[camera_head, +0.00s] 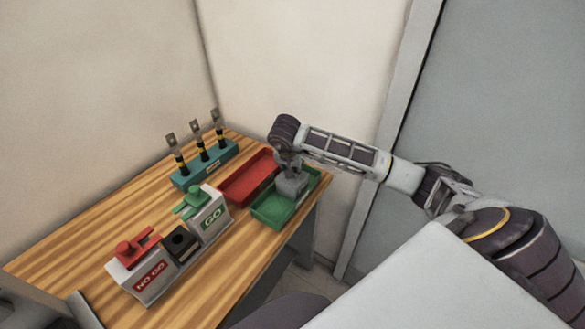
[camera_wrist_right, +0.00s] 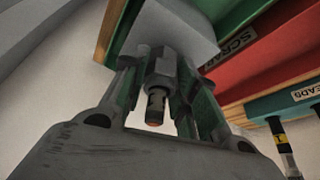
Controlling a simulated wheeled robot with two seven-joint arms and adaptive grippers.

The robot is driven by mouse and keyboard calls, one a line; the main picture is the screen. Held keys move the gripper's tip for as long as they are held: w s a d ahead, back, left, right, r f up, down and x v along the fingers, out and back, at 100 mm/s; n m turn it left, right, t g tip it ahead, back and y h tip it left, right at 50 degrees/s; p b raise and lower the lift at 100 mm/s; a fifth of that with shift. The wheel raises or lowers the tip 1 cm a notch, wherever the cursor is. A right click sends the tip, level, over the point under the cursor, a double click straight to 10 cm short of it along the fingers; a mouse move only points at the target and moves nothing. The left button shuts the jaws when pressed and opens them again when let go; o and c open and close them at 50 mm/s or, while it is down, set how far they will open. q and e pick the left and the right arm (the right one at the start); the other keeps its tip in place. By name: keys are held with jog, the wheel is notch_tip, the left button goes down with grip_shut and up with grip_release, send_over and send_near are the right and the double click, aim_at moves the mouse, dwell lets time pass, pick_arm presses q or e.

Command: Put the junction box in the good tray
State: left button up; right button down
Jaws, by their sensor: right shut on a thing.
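The junction box (camera_head: 291,187) is a grey block at the green tray (camera_head: 268,212) near the table's right end. It also shows in the right wrist view (camera_wrist_right: 172,30), with a hex fitting and a dark, orange-tipped stub (camera_wrist_right: 156,105) pointing toward the camera. My right gripper (camera_head: 289,168) is above the box, with its fingers shut around the fitting. In the wrist view the fingers (camera_wrist_right: 160,85) stand on both sides of the fitting. I cannot tell whether the box touches the tray floor.
A red tray (camera_head: 248,177), labelled SCRAP in the wrist view, lies beside the green one. A teal rack (camera_head: 205,166) holds several upright leads. A green-handled GO block (camera_head: 210,215), a dark block (camera_head: 181,243) and a red-handled NO GO block (camera_head: 140,268) stand nearer. Bare wood lies around them.

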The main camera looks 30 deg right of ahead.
jog(key=shift+f, duration=0.1)
jog(key=c, duration=1.1)
grip_release()
jog(key=shift+r, duration=0.2)
jog(key=shift+b+v, duration=1.2)
jog(key=shift+v, duration=4.8)
jog(key=shift+f, duration=0.15)
